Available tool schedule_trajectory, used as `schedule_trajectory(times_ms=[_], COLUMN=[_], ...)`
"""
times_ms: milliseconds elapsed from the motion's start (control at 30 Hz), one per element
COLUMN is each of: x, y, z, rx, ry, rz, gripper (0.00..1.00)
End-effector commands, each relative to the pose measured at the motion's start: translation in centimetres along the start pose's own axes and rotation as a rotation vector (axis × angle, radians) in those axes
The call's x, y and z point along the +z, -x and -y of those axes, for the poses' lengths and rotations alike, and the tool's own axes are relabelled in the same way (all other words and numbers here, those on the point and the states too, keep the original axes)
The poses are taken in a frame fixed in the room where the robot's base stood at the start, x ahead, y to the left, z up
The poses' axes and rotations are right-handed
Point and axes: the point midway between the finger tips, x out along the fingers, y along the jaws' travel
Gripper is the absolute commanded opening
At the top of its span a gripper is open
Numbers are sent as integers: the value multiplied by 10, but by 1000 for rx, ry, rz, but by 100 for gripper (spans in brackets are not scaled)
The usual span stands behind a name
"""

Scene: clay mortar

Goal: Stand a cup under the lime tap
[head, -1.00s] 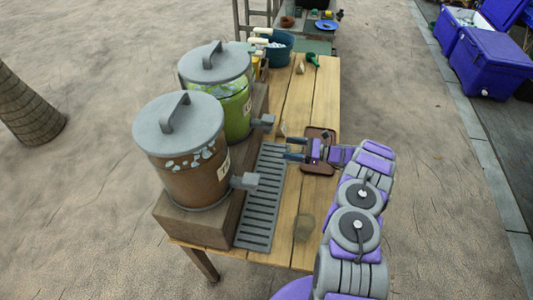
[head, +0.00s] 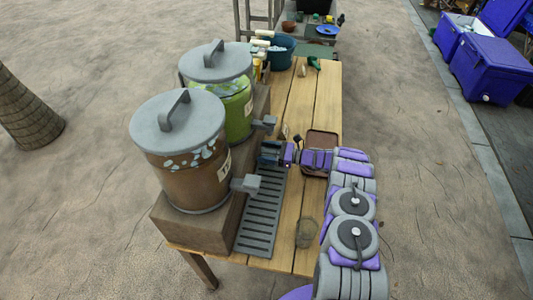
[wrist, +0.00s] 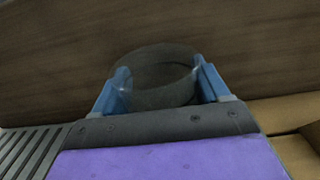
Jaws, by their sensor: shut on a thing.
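The lime dispenser (head: 240,105) is the green-filled drum with a grey lid, and its grey tap (head: 264,122) sticks out to the right. My gripper (head: 268,152) is low at the far end of the slotted drip tray (head: 262,210), just below and near the lime tap in the head view. In the wrist view its blue fingers (wrist: 163,84) are shut on a clear, dark-looking cup (wrist: 155,70), one on each side. The cup's rim shows as an oval, close to the brown wooden plinth (wrist: 60,60). Whether its base touches the drip tray is hidden.
A brown dispenser (head: 185,160) with its own tap (head: 246,184) stands at the near left. Another clear cup (head: 306,232) is on the table's near right. A brown serving tray (head: 322,140) lies under my arm. A blue tub (head: 280,50) is at the back.

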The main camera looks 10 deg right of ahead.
Motion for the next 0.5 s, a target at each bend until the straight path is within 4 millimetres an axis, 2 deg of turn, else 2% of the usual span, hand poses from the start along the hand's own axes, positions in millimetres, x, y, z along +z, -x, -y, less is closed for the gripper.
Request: schedule_trajectory(times_ms=[333, 367, 500], x=[-3, -2, -2], y=[0, 0, 0], z=[0, 0, 0], rx=[0, 0, 0], ry=[0, 0, 0], rz=[0, 0, 0], gripper=[45, 78, 91])
